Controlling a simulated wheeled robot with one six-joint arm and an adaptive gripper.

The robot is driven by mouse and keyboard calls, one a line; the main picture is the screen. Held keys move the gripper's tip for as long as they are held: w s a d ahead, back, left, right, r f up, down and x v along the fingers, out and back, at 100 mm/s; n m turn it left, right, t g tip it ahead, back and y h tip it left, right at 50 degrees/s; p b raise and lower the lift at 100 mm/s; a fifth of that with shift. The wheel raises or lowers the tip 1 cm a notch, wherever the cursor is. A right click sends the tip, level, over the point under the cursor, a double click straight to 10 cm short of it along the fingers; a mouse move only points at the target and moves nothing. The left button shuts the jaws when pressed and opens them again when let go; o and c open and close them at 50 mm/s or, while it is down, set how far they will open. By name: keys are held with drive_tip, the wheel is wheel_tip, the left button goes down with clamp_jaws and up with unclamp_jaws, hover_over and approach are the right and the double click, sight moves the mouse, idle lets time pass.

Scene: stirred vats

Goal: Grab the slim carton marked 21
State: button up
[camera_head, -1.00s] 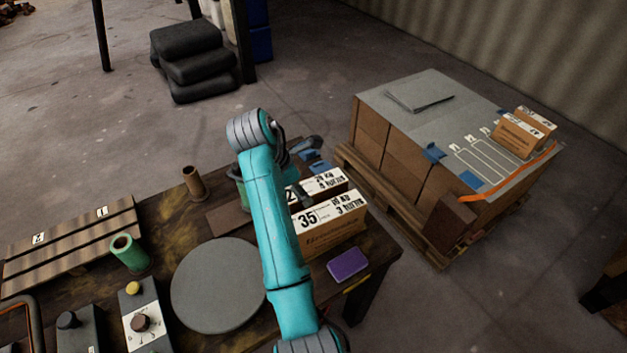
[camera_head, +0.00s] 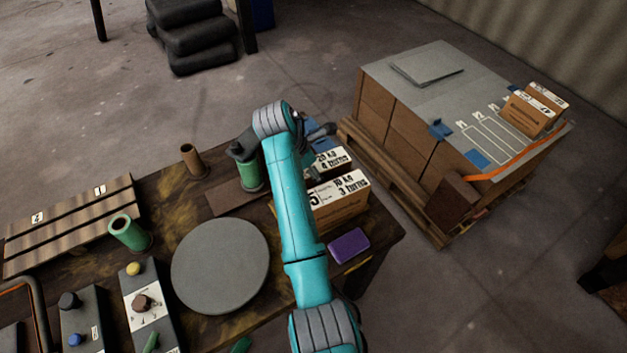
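Two cartons with white printed tops stand side by side on the dark workbench. The rear slim carton (camera_head: 333,159) reads "20 kg, 4 turns"; my arm hides its number, so I cannot read a 21 now. The front carton (camera_head: 345,208) shows a 5 and "10 kg, 3 turns", and its number read 35 earlier. My gripper (camera_head: 312,152) is at the rear carton's left end, mostly hidden behind my teal arm. I cannot see its fingertips clearly, nor whether they touch the carton.
A purple block (camera_head: 348,245) lies in front of the cartons. A grey round plate (camera_head: 220,274) and a green cylinder (camera_head: 129,233) are to the left. Right of the bench, a pallet stack (camera_head: 395,125) carries more cartons (camera_head: 533,112) on its grey top.

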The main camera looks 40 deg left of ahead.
drive_tip(key=shift+x, duration=1.15)
drive_tip(key=c, duration=1.4)
clamp_jaws()
drive_tip(key=shift+r, duration=0.1)
